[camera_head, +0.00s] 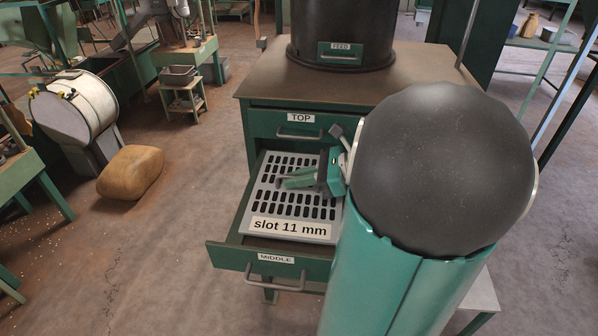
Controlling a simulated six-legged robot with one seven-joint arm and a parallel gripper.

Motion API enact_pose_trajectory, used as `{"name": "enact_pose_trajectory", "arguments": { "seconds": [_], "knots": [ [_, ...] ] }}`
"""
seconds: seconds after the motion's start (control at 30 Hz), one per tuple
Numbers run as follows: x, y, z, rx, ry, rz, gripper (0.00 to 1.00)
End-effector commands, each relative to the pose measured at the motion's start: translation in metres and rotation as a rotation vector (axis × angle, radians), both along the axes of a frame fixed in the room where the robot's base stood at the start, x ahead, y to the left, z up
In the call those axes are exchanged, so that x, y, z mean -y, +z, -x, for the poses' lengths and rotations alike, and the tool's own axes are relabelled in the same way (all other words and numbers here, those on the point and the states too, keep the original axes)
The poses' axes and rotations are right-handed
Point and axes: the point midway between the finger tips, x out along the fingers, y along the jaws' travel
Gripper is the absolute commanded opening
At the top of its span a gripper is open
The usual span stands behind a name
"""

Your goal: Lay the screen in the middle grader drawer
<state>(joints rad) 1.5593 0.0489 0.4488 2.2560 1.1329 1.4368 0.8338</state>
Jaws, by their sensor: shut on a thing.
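The screen (287,206) is a flat grey metal plate with rows of dark slots and a label reading "slot 11 mm". It lies within the outline of the open middle drawer (269,259), roughly level with it. I cannot tell whether it rests on the drawer floor or hangs just above. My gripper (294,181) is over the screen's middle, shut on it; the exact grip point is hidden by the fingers. My arm hides the right side of the drawer and the screen's right edge.
The closed top drawer (299,126) is just above and behind. A dark feed hopper (342,30) stands on the cabinet top (262,82). A brown sack (130,172) lies on the floor at left. The floor left of the drawer is clear.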

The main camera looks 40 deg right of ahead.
Motion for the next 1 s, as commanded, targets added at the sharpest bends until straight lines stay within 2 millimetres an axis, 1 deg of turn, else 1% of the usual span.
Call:
{"name": "enact_pose_trajectory", "arguments": {
  "seconds": [1.0],
  "knots": [
    [0.001,-0.061,0.001,0.001,0.001,-0.003,0.0]
  ]
}}
